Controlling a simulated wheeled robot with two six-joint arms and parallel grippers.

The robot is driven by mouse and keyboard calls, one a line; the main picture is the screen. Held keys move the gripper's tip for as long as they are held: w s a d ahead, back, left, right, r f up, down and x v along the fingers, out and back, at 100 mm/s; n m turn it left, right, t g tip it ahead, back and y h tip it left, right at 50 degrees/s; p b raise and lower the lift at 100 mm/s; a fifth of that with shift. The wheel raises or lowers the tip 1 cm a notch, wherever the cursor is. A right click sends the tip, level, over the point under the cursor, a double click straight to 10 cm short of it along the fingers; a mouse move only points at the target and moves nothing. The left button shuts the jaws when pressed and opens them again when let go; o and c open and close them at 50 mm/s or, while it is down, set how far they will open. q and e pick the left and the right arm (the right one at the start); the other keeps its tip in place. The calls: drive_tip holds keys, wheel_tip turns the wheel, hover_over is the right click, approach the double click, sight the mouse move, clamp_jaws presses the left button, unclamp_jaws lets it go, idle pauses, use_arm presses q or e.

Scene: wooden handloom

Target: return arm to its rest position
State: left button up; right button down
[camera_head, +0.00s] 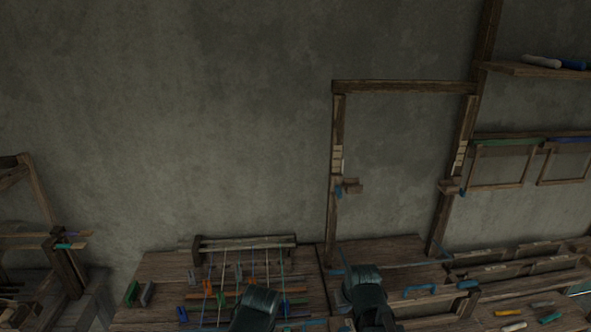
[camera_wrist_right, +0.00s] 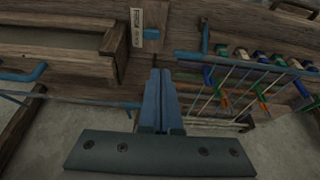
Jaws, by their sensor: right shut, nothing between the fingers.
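My right gripper (camera_wrist_right: 160,100) shows in the right wrist view with its two blue fingers together and nothing between them. The fingers are above the wooden loom frame, with a white label (camera_wrist_right: 138,27) and a blue peg (camera_wrist_right: 151,34) just beyond their tips. In the head view, the dark housing of my right arm (camera_head: 365,287) is at the bottom centre, over the bench; its fingertips cannot be made out there. A dark link of my left arm (camera_head: 255,308) is at the bottom edge, left of it. My left gripper is not visible.
A small loom with coloured threads (camera_head: 245,243) stands on the wooden bench (camera_head: 160,265). A tall wooden frame (camera_head: 405,87) rises behind my right arm. Slotted wooden racks (camera_head: 520,268) and loose tools are at right. The wall area above the left bench is clear.

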drive_tip(key=s+a+f+n+g+h, duration=0.1)
drive_tip(key=s+a+n+g, duration=0.2)
drive_tip(key=s+a, duration=0.8)
drive_tip(key=shift+s+a+f+g+h, duration=0.2)
drive_tip(key=shift+s+a+g+h, duration=0.15)
drive_tip(key=shift+s+g, duration=0.6)
drive_tip(key=shift+s, duration=0.15)
